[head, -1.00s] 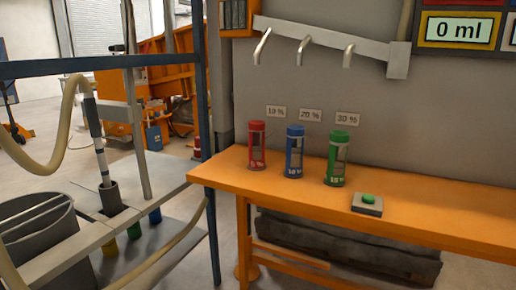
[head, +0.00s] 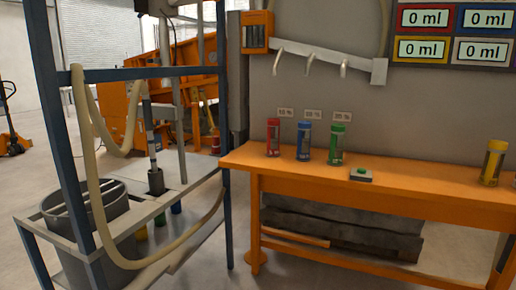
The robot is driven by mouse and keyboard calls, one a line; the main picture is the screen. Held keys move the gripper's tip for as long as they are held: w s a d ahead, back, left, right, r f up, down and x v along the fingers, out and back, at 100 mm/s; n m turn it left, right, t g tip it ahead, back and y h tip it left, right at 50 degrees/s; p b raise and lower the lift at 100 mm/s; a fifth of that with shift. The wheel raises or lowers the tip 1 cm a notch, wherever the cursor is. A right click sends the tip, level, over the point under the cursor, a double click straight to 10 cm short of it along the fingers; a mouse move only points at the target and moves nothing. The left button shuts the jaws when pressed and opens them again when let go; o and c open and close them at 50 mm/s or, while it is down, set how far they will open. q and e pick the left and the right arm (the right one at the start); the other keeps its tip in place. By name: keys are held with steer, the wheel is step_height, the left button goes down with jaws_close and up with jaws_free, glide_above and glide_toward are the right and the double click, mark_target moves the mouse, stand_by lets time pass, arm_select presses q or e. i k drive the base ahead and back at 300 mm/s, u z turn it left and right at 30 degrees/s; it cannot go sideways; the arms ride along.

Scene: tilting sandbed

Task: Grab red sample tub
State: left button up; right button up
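The red sample tub (head: 272,138) stands upright on the orange bench (head: 400,177), near its left end. It is the leftmost of a row, beside the blue tub (head: 304,141) and the green tub (head: 337,144), with small gaps between them. A small percent label is on the wall above each of these tubs. Neither of my grippers shows in the head view, so nothing is seen touching the red tub.
A yellow tub (head: 493,162) stands at the far right. A blue-framed stand with a hose (head: 92,200) and grey bucket (head: 85,215) is at left. Metal spouts (head: 310,57) hang above the tubs.

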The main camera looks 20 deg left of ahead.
mark_target(273, 124)
steer(key=u, duration=1.55)
steer(key=i, duration=1.2)
steer(key=z, duration=0.15)
